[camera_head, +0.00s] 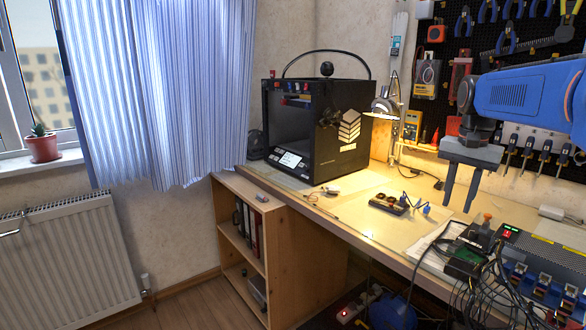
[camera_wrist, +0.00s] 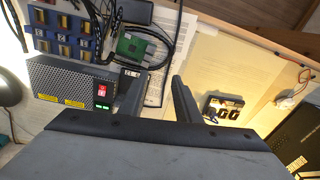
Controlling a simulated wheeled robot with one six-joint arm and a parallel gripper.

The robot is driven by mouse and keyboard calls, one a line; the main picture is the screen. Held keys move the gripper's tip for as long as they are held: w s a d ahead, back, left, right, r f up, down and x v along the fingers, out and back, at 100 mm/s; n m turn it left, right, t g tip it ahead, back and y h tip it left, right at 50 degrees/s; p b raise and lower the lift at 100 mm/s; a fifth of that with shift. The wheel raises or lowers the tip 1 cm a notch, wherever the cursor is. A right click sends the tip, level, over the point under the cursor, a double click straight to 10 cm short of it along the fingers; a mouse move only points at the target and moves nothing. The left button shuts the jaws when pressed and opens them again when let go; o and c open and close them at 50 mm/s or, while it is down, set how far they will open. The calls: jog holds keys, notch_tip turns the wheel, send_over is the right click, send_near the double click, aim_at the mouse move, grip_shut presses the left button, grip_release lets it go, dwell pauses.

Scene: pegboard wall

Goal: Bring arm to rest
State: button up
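My gripper (camera_head: 461,188) hangs above the workbench at the right of the head view, below the blue arm link, with its fingers pointing down. The two grey fingers stand apart with nothing between them. In the wrist view my gripper (camera_wrist: 160,85) also shows spread, empty fingers over the bench top. Beneath and around them lie a printed sheet (camera_wrist: 155,88), a green circuit board (camera_wrist: 138,48) and a small dark device with round parts (camera_wrist: 223,108). The gripper appears apart from all of these.
A black 3D printer (camera_head: 315,128) stands at the bench's far left end. A lit lamp (camera_head: 383,107) stands near the wall. A pegboard (camera_head: 478,50) with tools is behind my arm. Cables and a power supply (camera_wrist: 75,85) crowd the bench's right part. The bench (camera_head: 365,226) is clearer near the middle.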

jog(key=s+a+f+n+t, duration=0.1)
jog(key=s+a+f+n, duration=0.2)
jog(key=s, duration=0.5)
jog(key=s+a+f+n+t, duration=0.1)
jog(key=s+a+f+n, duration=0.2)
jog(key=s+a+f, duration=0.2)
jog(key=s+a+f+n+t, duration=0.2)
jog(key=s+f, duration=0.6)
jog(key=s, duration=0.5)
jog(key=shift+a+f+n, duration=0.25)
jog(key=shift+a+n, duration=0.25)
jog(key=shift+a, duration=0.65)
